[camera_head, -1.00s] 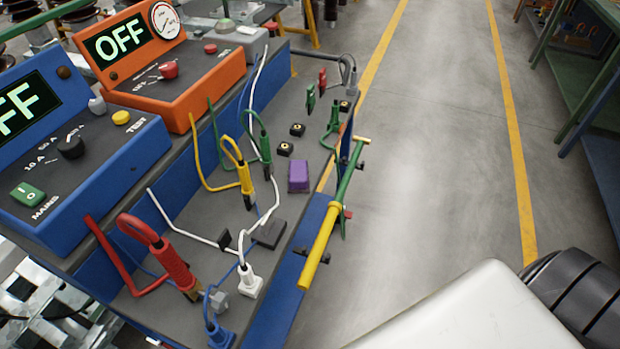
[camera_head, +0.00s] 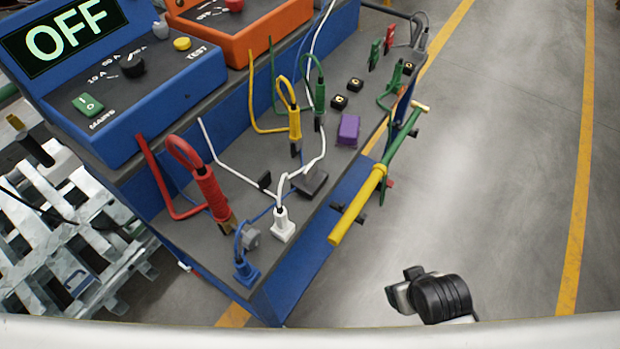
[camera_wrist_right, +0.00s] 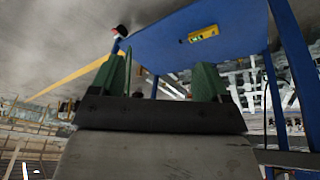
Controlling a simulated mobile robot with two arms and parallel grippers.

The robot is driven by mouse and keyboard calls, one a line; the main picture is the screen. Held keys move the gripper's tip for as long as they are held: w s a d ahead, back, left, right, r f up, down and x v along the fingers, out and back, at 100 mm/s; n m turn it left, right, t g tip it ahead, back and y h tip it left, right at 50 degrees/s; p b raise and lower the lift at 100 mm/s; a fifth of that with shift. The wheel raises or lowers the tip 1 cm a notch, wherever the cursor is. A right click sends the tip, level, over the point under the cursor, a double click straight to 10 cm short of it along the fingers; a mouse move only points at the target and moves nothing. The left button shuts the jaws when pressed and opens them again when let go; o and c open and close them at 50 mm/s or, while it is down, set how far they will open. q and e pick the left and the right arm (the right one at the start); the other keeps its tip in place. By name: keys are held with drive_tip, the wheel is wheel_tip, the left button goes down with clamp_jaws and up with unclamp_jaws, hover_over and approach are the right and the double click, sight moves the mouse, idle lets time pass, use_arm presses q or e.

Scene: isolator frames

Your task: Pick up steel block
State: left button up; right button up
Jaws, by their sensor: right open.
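No block is clearly marked as steel. A small grey block (camera_head: 249,238) lies near the front end of the bench, beside a blue plug and a white plug. A flat dark grey block (camera_head: 309,183) lies further along the bench, next to white cable. I cannot tell which one is steel. My right gripper (camera_wrist_right: 157,75) shows in the right wrist view with its two green fingers wide apart and nothing between them. A black rounded part of my arm shows low in the head view, away from the bench. My left gripper is not in view.
The bench (camera_head: 210,250) carries red, yellow and green clips, a purple block (camera_head: 348,129), loose cables and a blue test box (camera_head: 130,75). A yellow-green rod (camera_head: 372,190) sits along its edge. Floor right of it is clear. Pallets (camera_head: 70,235) stand left.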

drive_tip(key=w+a+r+n+t+y, duration=0.2)
drive_tip(key=w+a+r+n+t, duration=0.1)
drive_tip(key=w+r+n+t, duration=1.05)
drive_tip(key=n+g+y, duration=0.7)
drive_tip(key=n+y, duration=0.6)
drive_tip(key=n, duration=1.7)
approach(311, 169)
drive_tip(key=shift+w+d+r+m, duration=0.25)
drive_tip(key=shift+w+d, duration=0.25)
drive_tip(key=shift+d, duration=0.05)
drive_tip(key=shift+a+f+n+g, duration=0.1)
drive_tip(key=shift+a+n+g, duration=0.15)
drive_tip(key=shift+n+g, duration=0.15)
drive_tip(key=p+x, duration=0.1)
drive_tip(key=x, duration=0.4)
drive_tip(key=shift+a, duration=0.2)
drive_tip(key=shift+w+a+p, duration=0.15)
drive_tip(key=shift+a+p, duration=0.15)
drive_tip(key=shift+p, duration=0.1)
drive_tip(key=p+x, duration=0.1)
drive_tip(key=x, duration=0.2)
drive_tip(key=shift+a, duration=0.4)
drive_tip(key=shift+w+a, duration=0.3)
drive_tip(key=shift+a, duration=0.05)
